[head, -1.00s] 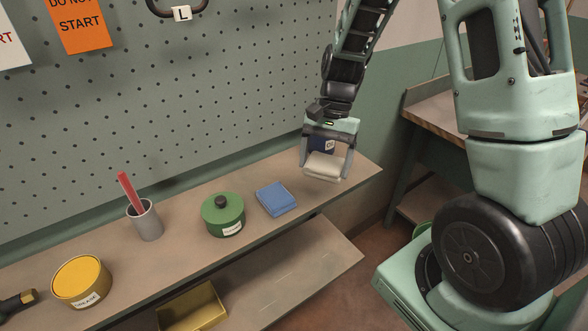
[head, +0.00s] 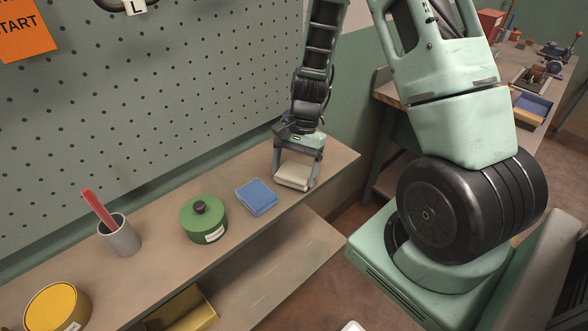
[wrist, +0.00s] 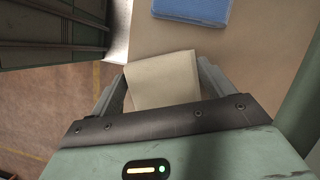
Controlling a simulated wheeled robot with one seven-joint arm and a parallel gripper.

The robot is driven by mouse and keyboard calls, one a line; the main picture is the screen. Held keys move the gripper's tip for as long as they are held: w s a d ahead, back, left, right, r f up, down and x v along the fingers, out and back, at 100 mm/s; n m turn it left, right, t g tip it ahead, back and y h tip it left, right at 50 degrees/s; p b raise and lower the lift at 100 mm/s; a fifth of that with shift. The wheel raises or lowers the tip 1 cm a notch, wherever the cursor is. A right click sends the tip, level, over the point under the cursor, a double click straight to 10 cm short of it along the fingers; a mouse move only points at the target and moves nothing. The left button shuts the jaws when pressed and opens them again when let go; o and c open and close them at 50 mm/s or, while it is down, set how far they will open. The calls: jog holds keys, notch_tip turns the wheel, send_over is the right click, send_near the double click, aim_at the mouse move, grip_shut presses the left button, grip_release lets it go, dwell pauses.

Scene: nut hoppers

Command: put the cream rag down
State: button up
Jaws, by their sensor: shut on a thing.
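The cream rag (head: 294,175) is a folded pale block between the fingers of my gripper (head: 293,180), over the right end of the shelf (head: 335,160). My gripper is shut on it and points down. The rag is at or just above the shelf top; I cannot tell whether it touches. In the wrist view the rag (wrist: 163,82) lies between the two fingers, with the wooden shelf (wrist: 250,75) behind it and the floor to the left.
A folded blue cloth (head: 257,197) lies left of my gripper. Further left stand a green lidded tin (head: 203,220), a grey cup (head: 120,238) with a red stick, and a yellow tin (head: 58,310). A dark blue item behind my gripper is mostly hidden. A yellow bin (head: 182,310) sits below.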

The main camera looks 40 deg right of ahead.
jog(key=shift+f, duration=0.15)
jog(key=shift+f, duration=0.2)
jog(key=o, duration=1.1)
jog(key=shift+o, duration=0.2)
jog(key=shift+r, duration=0.15)
